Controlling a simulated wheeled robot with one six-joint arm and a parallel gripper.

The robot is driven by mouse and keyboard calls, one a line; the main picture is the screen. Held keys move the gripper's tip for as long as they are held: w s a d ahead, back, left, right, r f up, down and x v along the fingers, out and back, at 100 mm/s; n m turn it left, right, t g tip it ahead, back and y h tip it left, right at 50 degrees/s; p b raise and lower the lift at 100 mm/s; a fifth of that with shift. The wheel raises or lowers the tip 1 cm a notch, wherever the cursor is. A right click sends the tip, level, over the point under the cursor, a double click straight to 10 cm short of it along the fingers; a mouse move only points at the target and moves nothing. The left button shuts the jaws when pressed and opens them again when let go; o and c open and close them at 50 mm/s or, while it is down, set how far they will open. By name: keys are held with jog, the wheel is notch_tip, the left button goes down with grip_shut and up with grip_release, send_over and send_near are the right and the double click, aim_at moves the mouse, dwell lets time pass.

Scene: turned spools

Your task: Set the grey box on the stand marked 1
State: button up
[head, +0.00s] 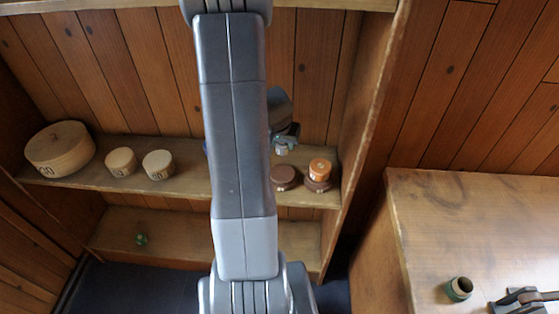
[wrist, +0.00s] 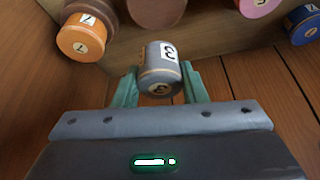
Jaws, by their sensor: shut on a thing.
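That stand (wrist: 157,10) shows no readable mark. A second brown stand (wrist: 88,14) bears a label that looks like 1 or 7. An orange round box (wrist: 82,42), also labelled 1 or 7, sits on this stand; it shows in the head view too (head: 320,167).
Two pale wooden round boxes (head: 121,161) (head: 158,164) and a larger one (head: 60,148) stand left on the shelf (head: 100,178). Pink (wrist: 258,6) and blue (wrist: 303,24) things show in the wrist view. The shelf's side wall (head: 362,110) is close right of the orange box.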

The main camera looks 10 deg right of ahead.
notch_tip(320, 180, down, 5)
jog(key=b, duration=0.3)
jog(key=shift+s, duration=0.15)
jog(key=shift+f+b, duration=1.85)
jog(key=shift+f, duration=0.5)
jog(key=shift+f, duration=0.15)
jog(key=o, duration=0.9)
jog(key=shift+o, duration=0.2)
